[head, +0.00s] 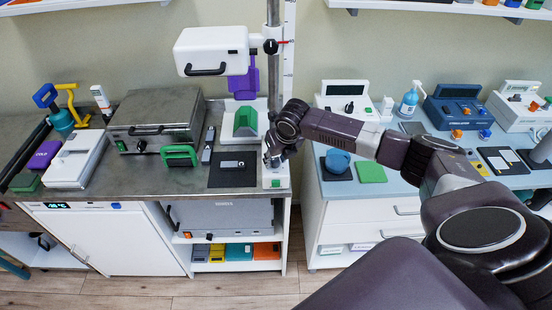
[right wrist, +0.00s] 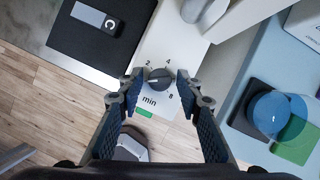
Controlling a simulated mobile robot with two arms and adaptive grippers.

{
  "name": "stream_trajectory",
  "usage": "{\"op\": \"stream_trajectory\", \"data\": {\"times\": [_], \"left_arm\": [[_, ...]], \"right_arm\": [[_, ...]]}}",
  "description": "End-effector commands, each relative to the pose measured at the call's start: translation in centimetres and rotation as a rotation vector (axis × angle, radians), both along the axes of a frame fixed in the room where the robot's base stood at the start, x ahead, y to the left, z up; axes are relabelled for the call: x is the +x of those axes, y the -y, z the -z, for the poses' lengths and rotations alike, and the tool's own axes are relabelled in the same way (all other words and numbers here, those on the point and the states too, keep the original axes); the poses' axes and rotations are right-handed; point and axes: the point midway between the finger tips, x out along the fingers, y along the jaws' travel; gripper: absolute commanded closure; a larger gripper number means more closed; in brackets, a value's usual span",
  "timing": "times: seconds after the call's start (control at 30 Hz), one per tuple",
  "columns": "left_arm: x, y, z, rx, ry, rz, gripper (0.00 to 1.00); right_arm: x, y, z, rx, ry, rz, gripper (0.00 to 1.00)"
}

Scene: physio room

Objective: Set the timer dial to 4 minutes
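The timer is a white panel (right wrist: 180,45) with a dark round dial (right wrist: 159,79), printed marks 2, 4 and 8, the word "min" and a green patch. In the head view the timer's white base (head: 275,182) stands at the right end of the grey counter; its dial is hidden behind my gripper. My right gripper (head: 272,158) points down over it. In the right wrist view the gripper (right wrist: 159,82) has one finger on each side of the dial, with small gaps. A light pointer line shows on the dial, but its exact setting is unclear. My left gripper is out of view.
A black mat (head: 233,177) with a grey device lies left of the timer. A white stand with a green block (head: 245,122) is behind it. Across a gap, the blue-topped cabinet holds a blue round knob-like object (head: 338,161) and a green pad (head: 370,172).

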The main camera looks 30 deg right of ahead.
Motion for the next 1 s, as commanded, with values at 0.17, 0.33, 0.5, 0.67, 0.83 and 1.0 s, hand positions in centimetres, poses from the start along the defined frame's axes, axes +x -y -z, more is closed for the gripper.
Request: {"op": "stream_trajectory", "data": {"times": [0.17, 0.33, 0.5, 0.67, 0.83, 1.0], "left_arm": [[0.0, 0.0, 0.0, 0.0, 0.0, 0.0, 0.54], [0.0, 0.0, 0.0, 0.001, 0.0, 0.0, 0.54], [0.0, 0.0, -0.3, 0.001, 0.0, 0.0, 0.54], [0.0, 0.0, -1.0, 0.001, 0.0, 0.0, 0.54], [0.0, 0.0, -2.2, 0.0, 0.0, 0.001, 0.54], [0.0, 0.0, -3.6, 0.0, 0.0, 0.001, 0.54]], "right_arm": [[0.0, 0.0, 0.0, 0.0, 0.0, 0.0, 0.89], [0.0, 0.0, 0.0, -0.001, 0.0, 0.0, 1.0], [0.0, 0.0, -0.1, -0.002, 0.0, 0.017, 1.0], [0.0, 0.0, -0.3, -0.001, -0.001, 0.073, 1.0], [0.1, -0.2, -0.5, -0.001, 0.0, 0.184, 1.0], [0.2, -0.2, -0.5, -0.001, 0.0, 0.337, 1.0]]}}
